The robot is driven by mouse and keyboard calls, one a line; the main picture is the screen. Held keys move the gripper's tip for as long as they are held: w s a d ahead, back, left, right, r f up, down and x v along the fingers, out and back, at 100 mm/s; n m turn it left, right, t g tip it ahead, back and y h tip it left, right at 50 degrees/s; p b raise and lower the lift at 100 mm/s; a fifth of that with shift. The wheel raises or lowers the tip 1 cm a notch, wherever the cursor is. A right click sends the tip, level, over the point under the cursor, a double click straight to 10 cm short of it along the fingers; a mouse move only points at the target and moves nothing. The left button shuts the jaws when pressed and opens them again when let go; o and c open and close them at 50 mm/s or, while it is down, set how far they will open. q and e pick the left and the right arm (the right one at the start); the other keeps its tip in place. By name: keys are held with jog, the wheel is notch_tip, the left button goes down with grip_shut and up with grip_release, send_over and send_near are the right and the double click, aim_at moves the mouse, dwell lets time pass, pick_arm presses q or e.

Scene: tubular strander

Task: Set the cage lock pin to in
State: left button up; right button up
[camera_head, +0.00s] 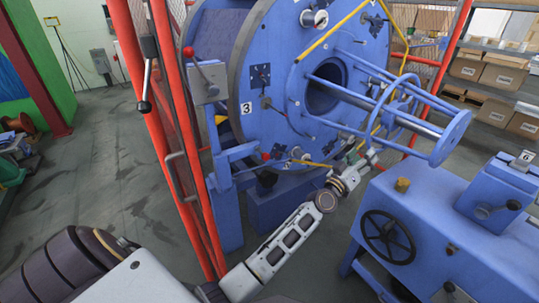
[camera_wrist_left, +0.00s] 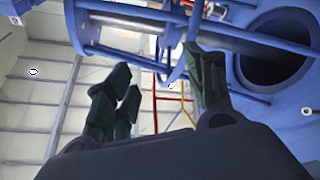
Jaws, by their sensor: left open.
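The blue strander cage (camera_head: 400,112) juts out from a large blue disc (camera_head: 285,75), with long rods and a grey central shaft. My left gripper (camera_head: 368,157) is by the underside of the cage rods. In the left wrist view its dark fingers (camera_wrist_left: 160,92) are spread apart with nothing between them. The cage and shaft (camera_wrist_left: 150,40) lie beyond the fingertips; I cannot tell whether a finger touches them. A red-knobbed lever (camera_head: 188,52) sits on a grey box left of the disc. I cannot tell which part is the cage lock pin. My right gripper is not in view.
Red guard posts (camera_head: 160,120) stand left of the disc. A blue machine (camera_head: 430,235) with a black handwheel (camera_head: 388,237) is at the lower right, close to my left arm. Shelves with boxes (camera_head: 502,76) are behind. The grey floor on the left is mostly clear.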

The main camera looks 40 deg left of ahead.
pick_arm(q)
jog(key=w+a+f+n+g+y+p, duration=0.1)
jog(key=a+f+n+y, duration=0.1)
jog(key=a+n+y, duration=0.4)
jog(key=a+f+n+g+y, duration=0.15)
jog(key=a+n+y, duration=0.25)
jog(key=a+y, duration=0.4)
jog(key=s+a+f+n+g+y, duration=0.3)
jog(key=s+a+f+g+y, duration=0.4)
jog(key=s+a+f+g, duration=0.2)
jog(key=shift+s+a+f+g, duration=0.15)
jog(key=shift+s+a+g, duration=0.55)
jog(key=shift+a+g, duration=0.3)
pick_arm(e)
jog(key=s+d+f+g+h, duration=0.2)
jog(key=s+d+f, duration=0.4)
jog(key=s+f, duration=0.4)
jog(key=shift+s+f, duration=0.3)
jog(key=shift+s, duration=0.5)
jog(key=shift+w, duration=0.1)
